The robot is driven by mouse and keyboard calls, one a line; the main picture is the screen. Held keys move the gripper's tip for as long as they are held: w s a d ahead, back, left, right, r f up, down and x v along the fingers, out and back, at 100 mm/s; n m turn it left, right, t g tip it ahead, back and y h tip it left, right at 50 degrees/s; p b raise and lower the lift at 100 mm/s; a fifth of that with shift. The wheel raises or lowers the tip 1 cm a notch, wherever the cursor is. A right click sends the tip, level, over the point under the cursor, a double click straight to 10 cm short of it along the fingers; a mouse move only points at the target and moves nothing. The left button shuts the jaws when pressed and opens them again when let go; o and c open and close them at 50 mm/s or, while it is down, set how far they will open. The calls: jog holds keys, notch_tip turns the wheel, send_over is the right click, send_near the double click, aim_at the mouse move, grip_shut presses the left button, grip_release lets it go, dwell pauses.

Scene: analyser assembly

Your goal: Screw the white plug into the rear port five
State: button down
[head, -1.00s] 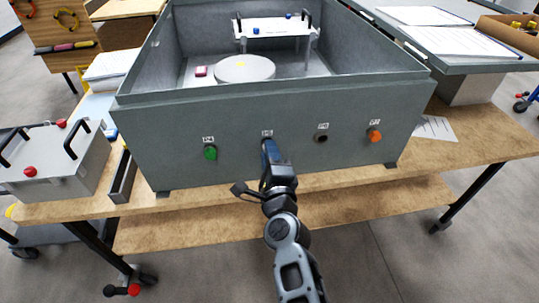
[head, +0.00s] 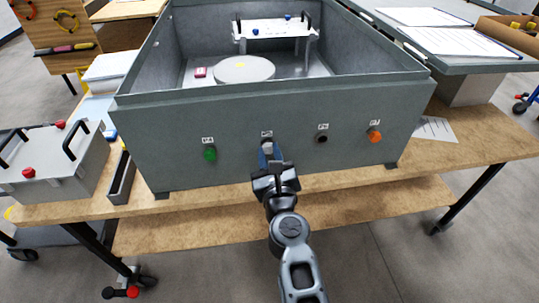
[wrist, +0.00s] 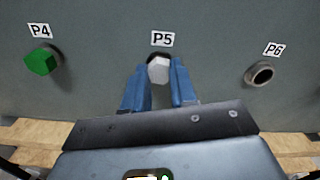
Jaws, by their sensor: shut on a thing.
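The white plug (wrist: 159,69) sits at the port labelled P5 (wrist: 162,38), its hexagonal head facing me. It also shows in the head view (head: 267,148) on the front wall of the grey analyser housing (head: 350,105). My gripper (wrist: 159,80) has its blue fingers on either side of the plug and is shut on it. The plug covers most of the port, with a dark rim showing above it. How deep the plug is seated cannot be told.
A green plug (wrist: 41,62) is at P4, left of P5. The P6 port (wrist: 261,73) to the right is open and empty. An orange plug (head: 374,136) fills the port beyond it. The bench top (head: 440,155) runs below the housing.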

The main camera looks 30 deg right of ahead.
jog(key=c, duration=0.8)
grip_release()
jog(key=shift+s+a, duration=0.25)
jog(key=shift+s, duration=0.25)
jog(key=shift+b+v, duration=0.85)
jog(key=shift+v, duration=2.1)
